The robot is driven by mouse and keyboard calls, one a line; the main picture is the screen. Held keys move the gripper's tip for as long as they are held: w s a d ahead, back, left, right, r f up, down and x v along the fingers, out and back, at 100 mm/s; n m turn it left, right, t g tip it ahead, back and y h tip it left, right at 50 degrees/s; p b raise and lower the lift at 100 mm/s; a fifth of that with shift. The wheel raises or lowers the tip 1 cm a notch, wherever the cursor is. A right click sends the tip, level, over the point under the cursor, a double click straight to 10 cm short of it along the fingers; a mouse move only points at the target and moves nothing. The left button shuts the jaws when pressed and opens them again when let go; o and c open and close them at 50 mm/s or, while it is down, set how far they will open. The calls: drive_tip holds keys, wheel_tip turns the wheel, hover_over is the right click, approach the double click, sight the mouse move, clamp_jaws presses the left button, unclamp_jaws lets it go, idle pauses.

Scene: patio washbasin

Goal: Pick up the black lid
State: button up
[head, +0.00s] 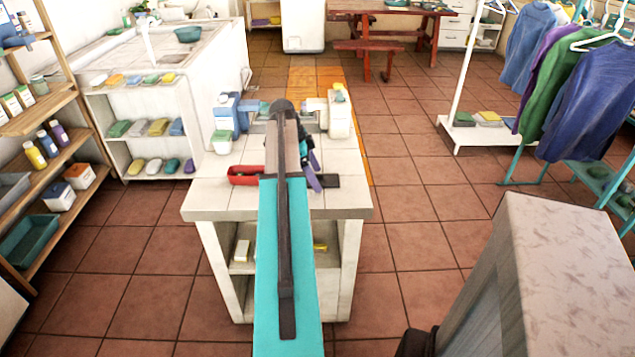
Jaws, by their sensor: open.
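A flat black piece (329,181), perhaps the black lid, lies on the white tiled counter (345,205), just right of my arm. My teal and dark arm reaches forward over the counter and hides its middle.
Shelves (50,150) stand left, a clothes rack (455,60) right, a pale block (565,260) front right.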

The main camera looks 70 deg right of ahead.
drive_tip(key=c, duration=1.2)
drive_tip(key=shift+o, duration=0.2)
drive_tip(key=shift+r, duration=0.1)
drive_tip(key=shift+r+b, duration=0.35)
drive_tip(key=shift+r, duration=1.3)
drive_tip(key=s+a+r+b, duration=0.1)
drive_tip(key=s+a, duration=0.8)
drive_tip(key=s, duration=0.4)
drive_tip(key=shift+a+r+b, duration=0.2)
drive_tip(key=shift+r+b, duration=0.1)
drive_tip(key=shift+b, duration=0.05)
drive_tip(key=shift+w, duration=0.15)
